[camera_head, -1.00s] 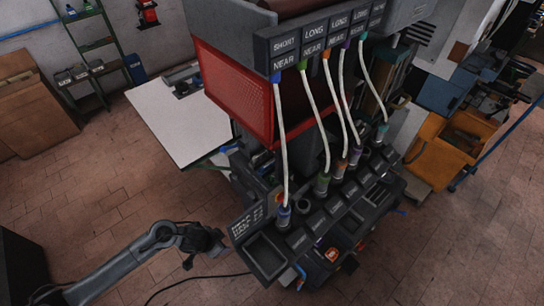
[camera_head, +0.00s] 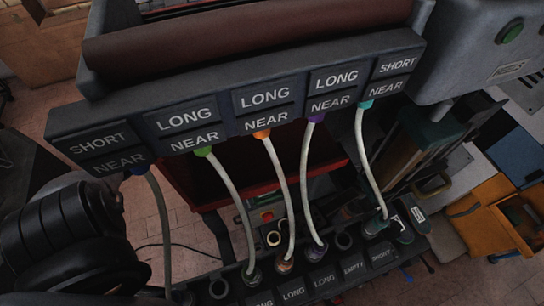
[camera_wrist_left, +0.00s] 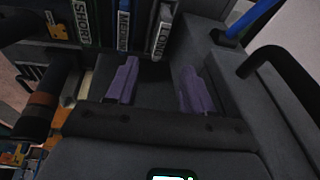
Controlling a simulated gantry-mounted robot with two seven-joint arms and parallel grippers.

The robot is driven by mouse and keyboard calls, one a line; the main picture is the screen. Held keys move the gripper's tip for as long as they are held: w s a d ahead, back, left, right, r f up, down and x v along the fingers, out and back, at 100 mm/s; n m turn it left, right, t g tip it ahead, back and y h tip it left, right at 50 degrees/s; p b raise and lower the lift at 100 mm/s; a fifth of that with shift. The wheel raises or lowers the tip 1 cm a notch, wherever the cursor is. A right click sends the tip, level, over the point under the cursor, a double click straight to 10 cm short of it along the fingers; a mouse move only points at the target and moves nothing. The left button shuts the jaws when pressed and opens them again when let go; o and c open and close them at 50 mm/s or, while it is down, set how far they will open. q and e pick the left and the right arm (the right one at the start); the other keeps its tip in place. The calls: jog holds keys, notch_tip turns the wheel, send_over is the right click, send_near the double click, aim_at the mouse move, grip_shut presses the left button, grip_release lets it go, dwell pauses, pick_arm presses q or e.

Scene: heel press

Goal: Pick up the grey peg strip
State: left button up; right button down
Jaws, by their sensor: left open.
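I cannot pick out a grey peg strip with certainty in either view. In the head view, a dark grey labelled row (camera_head: 353,266) with several sockets runs along the bottom, marked LONG, EMPTY and SHORT. My left arm shows as a large dark shape at the lower left, and its fingertips are hidden there. In the left wrist view, my left gripper (camera_wrist_left: 158,68) has its two purple fingers spread apart. Dark grey surfaces lie between and beyond them, and I see nothing held. My right gripper is not in view.
A grey header (camera_head: 215,118) marked SHORT, LONG and NEAR spans the head view. Several pale tubes hang from it to the lower row. An orange cabinet (camera_head: 490,215) stands at right. In the wrist view, a black curved bar (camera_wrist_left: 290,75) is close on the right.

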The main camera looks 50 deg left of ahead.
pick_arm(q)
jog(key=shift+w+b+x, duration=0.2)
jog(key=shift+b+x, duration=0.4)
jog(key=shift+x, duration=4.9)
jog(key=shift+f, duration=0.2)
grip_shut()
